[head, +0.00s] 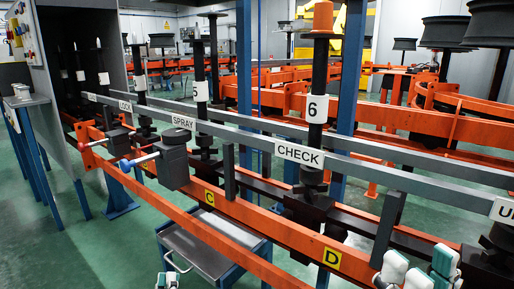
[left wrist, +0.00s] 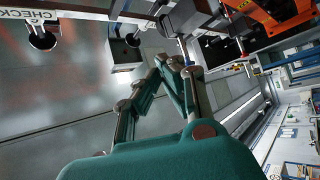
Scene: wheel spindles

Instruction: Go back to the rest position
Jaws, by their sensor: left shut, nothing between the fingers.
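My left gripper (head: 167,281) shows only as small teal and white tips at the bottom edge of the head view, in front of the grey cart. In the left wrist view the left gripper (left wrist: 175,63) has its teal fingers together with nothing between them. My right gripper (head: 418,274) shows as white and teal finger parts at the bottom right of the head view, close to the orange rail. The spindle marked 6 (head: 317,110) stands upright beyond the rail, with an orange cap on top.
An orange rail (head: 270,222) marked C and D runs across in front of me. A grey bar (head: 380,170) with CHECK and SPRAY labels runs behind it. A grey cart (head: 205,250) stands below the rail. Green floor (head: 95,255) is clear at the lower left.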

